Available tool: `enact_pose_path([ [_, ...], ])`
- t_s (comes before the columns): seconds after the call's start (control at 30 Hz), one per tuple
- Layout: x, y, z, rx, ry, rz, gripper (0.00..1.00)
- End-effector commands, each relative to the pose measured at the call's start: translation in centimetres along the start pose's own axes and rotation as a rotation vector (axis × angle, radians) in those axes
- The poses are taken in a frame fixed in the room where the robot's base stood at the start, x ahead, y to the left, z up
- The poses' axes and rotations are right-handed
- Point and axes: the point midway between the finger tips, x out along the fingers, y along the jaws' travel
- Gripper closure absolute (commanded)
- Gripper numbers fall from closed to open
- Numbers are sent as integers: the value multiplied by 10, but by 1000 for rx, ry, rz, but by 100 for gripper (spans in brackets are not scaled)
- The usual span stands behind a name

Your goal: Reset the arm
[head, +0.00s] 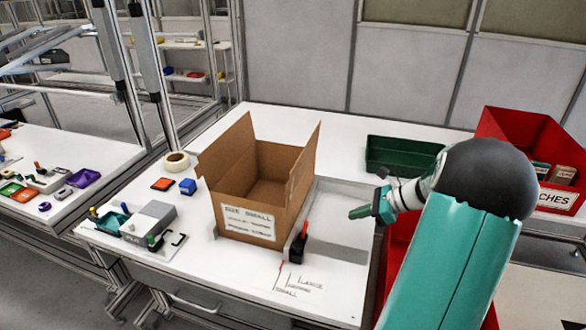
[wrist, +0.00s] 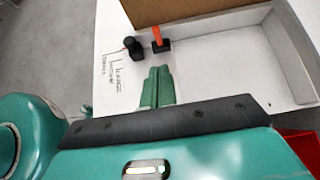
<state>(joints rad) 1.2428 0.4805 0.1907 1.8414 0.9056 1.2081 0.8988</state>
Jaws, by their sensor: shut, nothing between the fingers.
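My gripper (head: 362,212) is shut and empty. In the head view it is to the right of the open cardboard box, pointing left, above the white workbench (head: 340,115). In the wrist view its closed green fingers (wrist: 157,87) point toward a black clamp with an orange handle (wrist: 158,40). The fingers touch nothing that I can see. My teal arm covers part of the bench's right side in the head view.
The open cardboard box (head: 245,222) stands mid-bench. A green tray (head: 400,152) lies behind my gripper, and red bins (head: 535,140) stand at the right. A grey device (head: 150,222), a blue block (head: 188,186) and a tape roll (head: 176,161) are on the left.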

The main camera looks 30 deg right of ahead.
Motion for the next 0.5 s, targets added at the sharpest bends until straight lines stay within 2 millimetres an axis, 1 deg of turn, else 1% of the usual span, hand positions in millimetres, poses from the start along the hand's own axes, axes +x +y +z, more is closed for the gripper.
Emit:
enact_pose_path([
  [0.17,0,0,0,-1,1,0,100],
  [0.27,3,5,7,-32,16,12,100],
  [0.37,14,20,29,-136,68,52,100],
  [0.47,30,48,62,-314,148,117,100],
  [0.5,36,62,76,-399,183,147,100],
])
